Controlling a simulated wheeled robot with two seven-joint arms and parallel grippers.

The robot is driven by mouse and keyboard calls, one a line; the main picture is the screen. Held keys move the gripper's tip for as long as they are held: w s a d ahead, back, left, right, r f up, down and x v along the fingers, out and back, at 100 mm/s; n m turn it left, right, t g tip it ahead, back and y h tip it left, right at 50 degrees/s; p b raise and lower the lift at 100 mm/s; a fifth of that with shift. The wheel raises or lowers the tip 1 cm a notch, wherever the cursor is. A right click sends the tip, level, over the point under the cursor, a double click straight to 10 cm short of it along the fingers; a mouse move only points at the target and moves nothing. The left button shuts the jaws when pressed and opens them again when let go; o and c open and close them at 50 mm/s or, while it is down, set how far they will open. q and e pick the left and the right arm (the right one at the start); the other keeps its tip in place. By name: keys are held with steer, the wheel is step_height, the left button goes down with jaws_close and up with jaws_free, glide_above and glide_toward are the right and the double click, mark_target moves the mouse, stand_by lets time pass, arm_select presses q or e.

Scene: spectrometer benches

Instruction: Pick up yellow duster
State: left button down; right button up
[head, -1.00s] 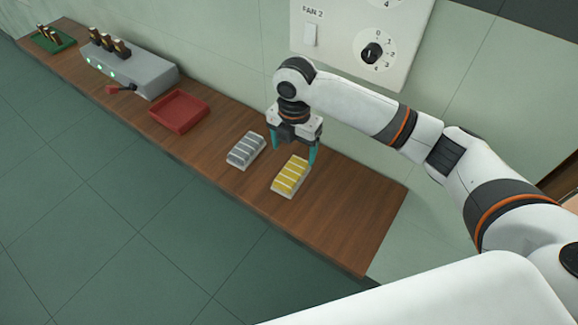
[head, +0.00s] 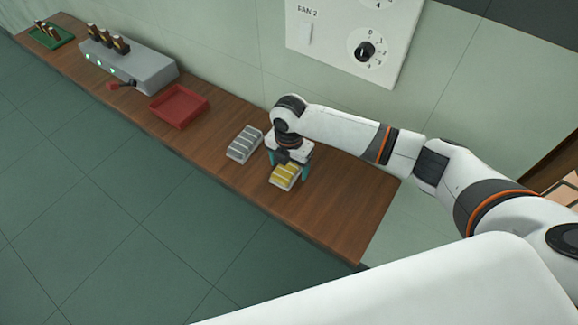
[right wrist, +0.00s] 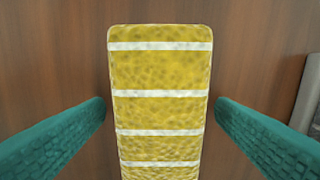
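The yellow duster (head: 284,176) lies on the wooden bench, yellow with white stripes and a pale base. My right gripper (head: 288,174) points down over it and hides its far end in the head view. The right wrist view shows the duster (right wrist: 160,75) running lengthwise between two teal fingers (right wrist: 160,125). My left gripper is not in view.
A grey striped duster (head: 244,145) lies just left of the gripper on the bench (head: 335,215). A wall panel (head: 345,35) stands behind.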

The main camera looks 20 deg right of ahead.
mark_target(289, 164)
steer(key=c, duration=1)
steer(key=shift+r, duration=0.1)
step_height(289, 164, up, 9)
steer(key=shift+b, duration=1.1)
steer(key=shift+r, duration=0.5)
